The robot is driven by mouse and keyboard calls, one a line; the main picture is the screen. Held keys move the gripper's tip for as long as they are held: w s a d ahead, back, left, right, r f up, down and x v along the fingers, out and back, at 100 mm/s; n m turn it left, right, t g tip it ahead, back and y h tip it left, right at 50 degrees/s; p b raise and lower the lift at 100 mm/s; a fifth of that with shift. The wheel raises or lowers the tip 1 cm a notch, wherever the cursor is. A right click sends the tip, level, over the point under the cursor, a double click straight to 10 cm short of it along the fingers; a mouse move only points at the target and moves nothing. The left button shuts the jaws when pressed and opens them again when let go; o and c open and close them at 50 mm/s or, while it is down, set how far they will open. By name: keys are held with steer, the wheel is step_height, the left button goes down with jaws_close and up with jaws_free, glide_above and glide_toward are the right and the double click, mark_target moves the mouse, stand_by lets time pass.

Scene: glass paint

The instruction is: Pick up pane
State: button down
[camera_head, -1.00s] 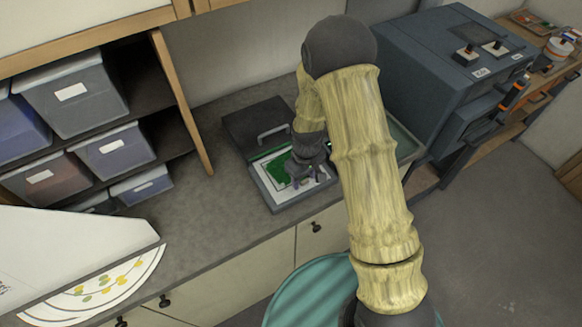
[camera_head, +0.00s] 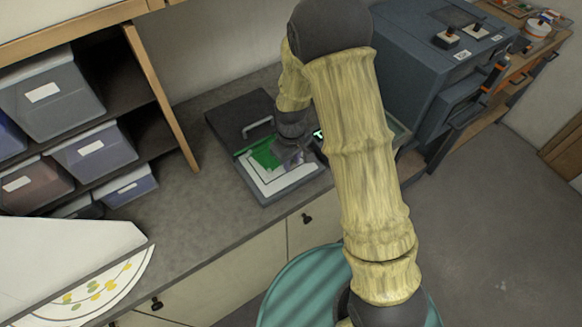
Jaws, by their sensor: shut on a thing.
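My gripper (camera_head: 295,156) is over the open flat case on the counter, at the near end of my arm's dark wrist. It is small and dark in this view, and its fingertips are partly hidden. It is shut on the pane (camera_head: 265,156), which shows as a green patch beside the fingers. I cannot tell how far the pane is above the case. The case (camera_head: 270,200) has a grey rim and a white sheet (camera_head: 282,181) inside. Its dark lid (camera_head: 228,122) with a grey handle lies behind it.
A large blue-grey machine (camera_head: 420,65) stands to the right of my arm. Shelves with plastic bins (camera_head: 95,150) are at left.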

step_height(320, 180, up, 6)
steer(key=shift+r+b, duration=0.1)
steer(key=shift+b, duration=0.7)
